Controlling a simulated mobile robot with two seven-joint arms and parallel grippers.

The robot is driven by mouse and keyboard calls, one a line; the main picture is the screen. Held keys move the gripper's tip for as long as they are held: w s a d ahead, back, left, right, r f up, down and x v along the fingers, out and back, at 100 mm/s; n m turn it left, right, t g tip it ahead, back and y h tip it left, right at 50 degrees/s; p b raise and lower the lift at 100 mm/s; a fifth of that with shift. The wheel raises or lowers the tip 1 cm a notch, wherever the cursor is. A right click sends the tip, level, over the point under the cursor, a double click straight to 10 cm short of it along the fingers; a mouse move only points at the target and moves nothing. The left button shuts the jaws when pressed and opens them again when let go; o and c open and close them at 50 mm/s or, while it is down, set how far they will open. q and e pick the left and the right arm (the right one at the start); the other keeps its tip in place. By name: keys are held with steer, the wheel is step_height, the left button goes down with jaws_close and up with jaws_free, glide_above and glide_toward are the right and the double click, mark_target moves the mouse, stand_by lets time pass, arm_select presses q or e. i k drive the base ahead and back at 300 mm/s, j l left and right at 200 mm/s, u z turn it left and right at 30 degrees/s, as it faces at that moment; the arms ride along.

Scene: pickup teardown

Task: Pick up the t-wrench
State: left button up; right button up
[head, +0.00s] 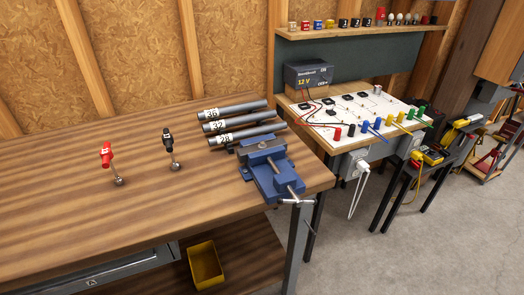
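I cannot clearly make out a t-wrench in the head view. Neither of my grippers is in view.
Several grey tubes (240,109) with number labels lie behind the vise. A yellow bin (205,265) sits below the bench. A wiring table (345,140) with a 12 V box (308,75) stands to the right. Concrete floor (400,255) is clear at lower right.

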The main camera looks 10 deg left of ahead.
mark_target(106, 153)
steer(key=u, duration=1.6)
steer(key=i+j+u, duration=0.45)
steer(key=i+u, duration=0.2)
